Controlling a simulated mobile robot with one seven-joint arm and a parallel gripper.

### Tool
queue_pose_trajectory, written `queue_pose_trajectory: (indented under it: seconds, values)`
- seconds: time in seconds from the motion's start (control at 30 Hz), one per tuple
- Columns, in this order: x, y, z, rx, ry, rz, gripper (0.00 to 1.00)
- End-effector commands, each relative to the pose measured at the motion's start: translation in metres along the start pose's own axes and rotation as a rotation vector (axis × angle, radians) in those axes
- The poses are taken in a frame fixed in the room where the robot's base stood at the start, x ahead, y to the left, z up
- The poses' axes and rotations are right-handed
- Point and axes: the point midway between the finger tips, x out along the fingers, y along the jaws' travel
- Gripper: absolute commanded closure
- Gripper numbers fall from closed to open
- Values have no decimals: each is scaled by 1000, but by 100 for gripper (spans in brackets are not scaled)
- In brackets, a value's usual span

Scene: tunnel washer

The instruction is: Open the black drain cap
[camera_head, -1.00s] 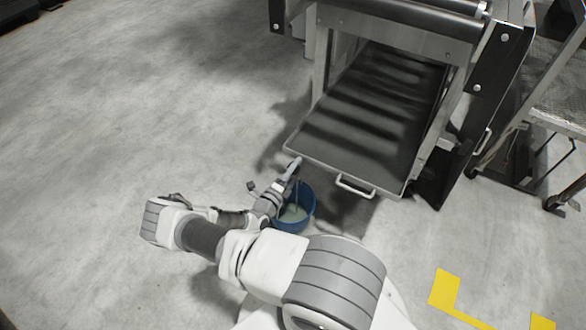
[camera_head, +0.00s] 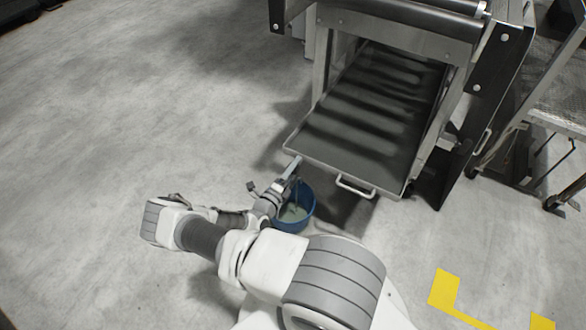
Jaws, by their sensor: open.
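I cannot make out the black drain cap; it may be hidden by my gripper or the tray's edge. My gripper (camera_head: 291,167) is at the front left corner of the washer's metal tray (camera_head: 345,140), above a blue bucket (camera_head: 306,215). Its fingers are small in the view and they are open. I cannot tell whether they touch anything. The blue bucket stands on the floor below the tray's corner, partly hidden by my arm, with pale liquid or a pale bottom inside.
A metal handle (camera_head: 355,187) sticks out from the tray's front edge. The washer frame (camera_head: 400,35) stands behind, and a wheeled cart (camera_head: 560,105) is at the right. Yellow markings (camera_head: 444,289) lie on the floor at lower right. The floor at left is clear.

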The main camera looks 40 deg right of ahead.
Motion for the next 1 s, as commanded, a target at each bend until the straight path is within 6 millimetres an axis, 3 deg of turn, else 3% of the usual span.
queue_pose_trajectory:
  seconds: [0.17,0.7,1.0]
  values:
    - [-19,-2,1,1,-2,1,19]
    - [-144,-2,1,0,-1,2,19]
    - [-173,0,0,-1,-1,0,19]
